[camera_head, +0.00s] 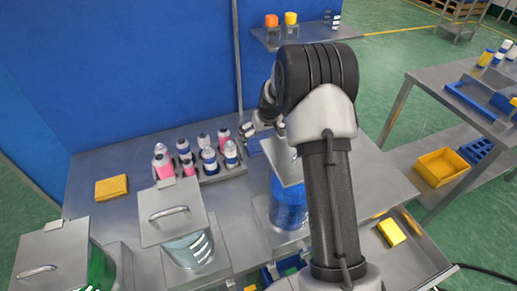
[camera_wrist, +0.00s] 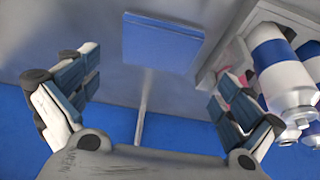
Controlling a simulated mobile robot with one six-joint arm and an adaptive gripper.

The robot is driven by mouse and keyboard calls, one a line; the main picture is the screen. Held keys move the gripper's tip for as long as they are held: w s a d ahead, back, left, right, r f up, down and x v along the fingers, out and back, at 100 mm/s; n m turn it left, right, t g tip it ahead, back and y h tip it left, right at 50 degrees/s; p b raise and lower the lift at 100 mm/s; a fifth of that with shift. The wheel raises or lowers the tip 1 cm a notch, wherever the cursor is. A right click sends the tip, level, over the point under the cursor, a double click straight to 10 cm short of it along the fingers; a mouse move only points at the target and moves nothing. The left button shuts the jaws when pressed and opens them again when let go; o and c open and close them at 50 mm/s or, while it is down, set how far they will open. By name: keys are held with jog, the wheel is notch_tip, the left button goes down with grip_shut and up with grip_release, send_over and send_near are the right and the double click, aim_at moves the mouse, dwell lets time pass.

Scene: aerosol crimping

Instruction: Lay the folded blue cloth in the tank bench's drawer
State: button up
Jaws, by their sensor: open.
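The folded blue cloth (camera_wrist: 160,42) lies flat on the bench top in the wrist view, ahead of and between my open fingers. It shows partly in the head view (camera_head: 254,147), just below my gripper (camera_head: 264,129). In the wrist view my gripper (camera_wrist: 160,72) is open with nothing between its fingers. The tank bench (camera_head: 130,215) carries the tanks. An open drawer (camera_head: 424,250) sticks out at its front right, with a yellow block or cloth (camera_head: 391,232) inside. My arm hides part of the bench between cloth and drawer.
A rack of pink, white and blue bottles (camera_head: 228,172) stands left of the cloth; bottles (camera_wrist: 285,75) are close to my right finger in the wrist view. Lidded tanks (camera_head: 185,225) line the front. A shelf (camera_head: 304,36) hangs behind. A side table (camera_head: 470,95) stands right.

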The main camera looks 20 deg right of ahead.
jog(key=shift+x, duration=1.1)
jog(key=b+x, duration=0.2)
jog(key=x, duration=0.2)
jog(key=shift+s+d+f+b, duration=0.15)
jog(key=shift+f+b, duration=0.1)
jog(key=shift+b, duration=0.05)
jog(key=shift+w+f, duration=0.25)
jog(key=shift+f, duration=0.05)
jog(key=c, duration=0.8)
jog(key=shift+r, duration=0.15)
